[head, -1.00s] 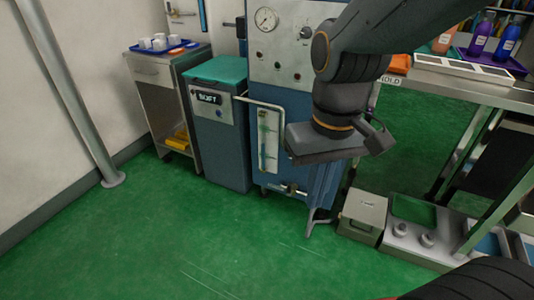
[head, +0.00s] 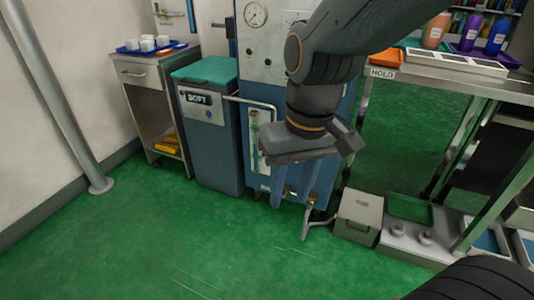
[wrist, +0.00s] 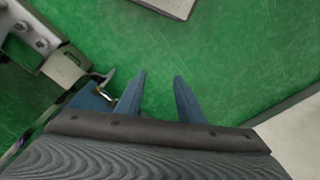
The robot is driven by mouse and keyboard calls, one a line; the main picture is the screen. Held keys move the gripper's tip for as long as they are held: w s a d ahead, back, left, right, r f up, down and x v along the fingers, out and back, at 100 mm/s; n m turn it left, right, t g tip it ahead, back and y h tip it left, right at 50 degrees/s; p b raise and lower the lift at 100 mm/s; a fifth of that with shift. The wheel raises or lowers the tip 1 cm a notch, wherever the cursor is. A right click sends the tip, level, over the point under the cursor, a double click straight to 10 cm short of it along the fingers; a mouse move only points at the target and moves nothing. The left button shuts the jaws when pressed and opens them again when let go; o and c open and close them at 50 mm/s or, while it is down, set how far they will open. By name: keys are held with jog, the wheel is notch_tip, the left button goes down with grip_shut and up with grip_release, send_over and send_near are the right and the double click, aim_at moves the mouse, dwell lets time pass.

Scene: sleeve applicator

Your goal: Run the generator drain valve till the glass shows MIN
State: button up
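The generator is the blue cabinet with a grey upper panel (head: 277,50). Its narrow upright sight glass (head: 254,140) is on the front, partly behind a bent rail. The liquid level and any MIN mark are too small to read. The brass drain valve (head: 289,192) is low on the front, partly hidden by my gripper fingers. My gripper (head: 293,204) points down in front of the valve. Its blue fingers (wrist: 159,76) are apart with nothing between them.
A grey box (head: 358,215) stands on the floor right of the drain pipe (head: 306,222). A blue-grey bin labelled SOFT (head: 208,140) stands left of the generator. A bench marked HOLD (head: 440,80) is at right. The green floor in front is clear.

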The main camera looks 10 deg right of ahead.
jog(key=w+a+f+m+t+b, duration=0.2)
jog(key=w+a+f+t+b, duration=0.35)
jog(key=w+f, duration=0.85)
jog(key=w+a+f+m+t+b, duration=0.25)
jog(key=w+f+b, duration=0.7)
jog(key=w, duration=0.95)
jog(key=w+d+f+m+t+h+b, duration=0.1)
jog(key=w+d+f+t+h+b, duration=0.2)
jog(key=f, duration=0.5)
jog(key=w+d+f+m+t+h+b, duration=0.25)
jog(key=d+f+h+b, duration=0.2)
jog(key=f, duration=0.45)
jog(key=w+d+f+m+t+h+b, duration=0.1)
jog(key=w+d+f+t+h+b, duration=0.15)
jog(key=d+f+b, duration=0.4)
jog(key=shift+g, duration=0.5)
jog(key=w, duration=0.2)
jog(key=w+d+f+b, duration=0.1)
jog(key=w, duration=0.1)
jog(key=w+d, duration=0.1)
jog(key=w, duration=0.2)
jog(key=shift+d+f+b, duration=0.1)
jog(key=shift+f+b, duration=0.2)
jog(key=shift+f, duration=0.05)
jog(key=shift+s, duration=0.1)
grip_shut()
